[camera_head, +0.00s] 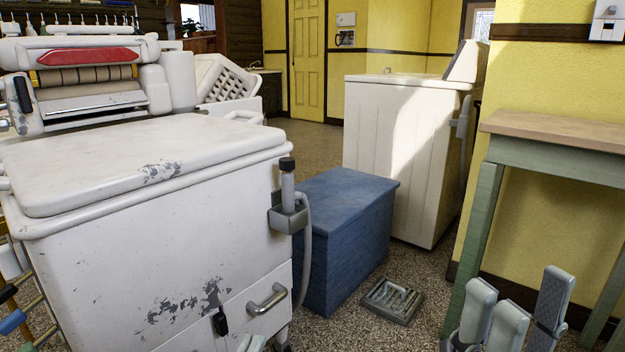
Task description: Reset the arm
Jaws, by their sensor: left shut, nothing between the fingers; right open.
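My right gripper (516,298) is at the bottom right, its pale grey-green fingers pointing up and spread apart. It is open and empty, in front of the green-legged table. Neither arm shows beyond the grippers.
A worn white wringer washer (130,240) fills the left. A blue box (345,235) and a small grey tray (392,301) are on the speckled floor. A white washer (400,150) stands behind; a wooden-topped table (560,131) is at right.

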